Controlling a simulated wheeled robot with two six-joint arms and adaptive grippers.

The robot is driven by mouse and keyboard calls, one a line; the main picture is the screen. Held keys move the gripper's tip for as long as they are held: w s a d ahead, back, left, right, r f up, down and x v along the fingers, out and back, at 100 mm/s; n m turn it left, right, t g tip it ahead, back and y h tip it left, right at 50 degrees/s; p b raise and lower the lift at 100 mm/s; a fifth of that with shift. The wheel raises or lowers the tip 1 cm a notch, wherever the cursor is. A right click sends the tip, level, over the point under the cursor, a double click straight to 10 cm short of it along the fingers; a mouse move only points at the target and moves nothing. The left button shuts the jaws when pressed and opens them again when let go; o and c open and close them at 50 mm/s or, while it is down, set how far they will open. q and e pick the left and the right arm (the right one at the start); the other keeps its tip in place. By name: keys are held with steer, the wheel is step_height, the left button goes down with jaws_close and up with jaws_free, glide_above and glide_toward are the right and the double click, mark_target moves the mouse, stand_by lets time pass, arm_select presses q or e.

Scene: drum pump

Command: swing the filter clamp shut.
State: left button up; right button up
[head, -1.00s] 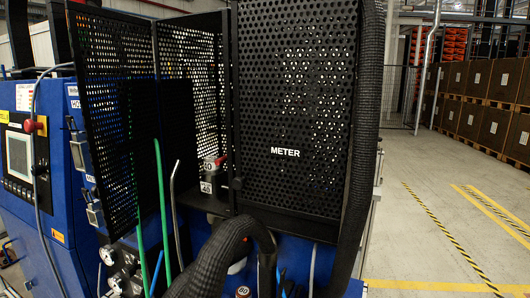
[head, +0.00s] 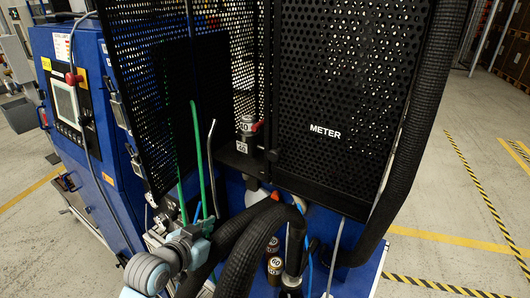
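My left gripper (head: 196,232) is at the lower left, below and in front of the shelf, beside a thick black hose. It is apart from the grey cylinder, and its fingers are too small and cluttered to read. My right gripper is not in view.
Thick black hoses (head: 248,245) cross the lower middle. Cylinders labelled 60 (head: 274,264) sit right of them. Green tubes (head: 203,165) rise in front of the left mesh panel. The METER panel (head: 330,100) closes off the right. A blue cabinet (head: 95,150) stands left; floor at right is clear.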

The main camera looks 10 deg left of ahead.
arm_select(q)
step_height(320, 180, up, 12)
steer(key=w+d+f+m+t+h, duration=0.1)
steer(key=w+d+m+t+h, duration=0.1)
steer(key=m+t+h+p, duration=0.1)
steer(key=m+t+h, duration=0.1)
steer(key=h, duration=0.1)
glide_toward(263, 123)
steer(key=x, duration=0.8)
steer(key=p+x, duration=0.1)
steer(key=x, duration=0.3)
steer(key=shift+w+a+f, duration=0.1)
steer(key=shift+a+f, duration=0.1)
steer(key=shift+a, duration=0.15)
jaws_close()
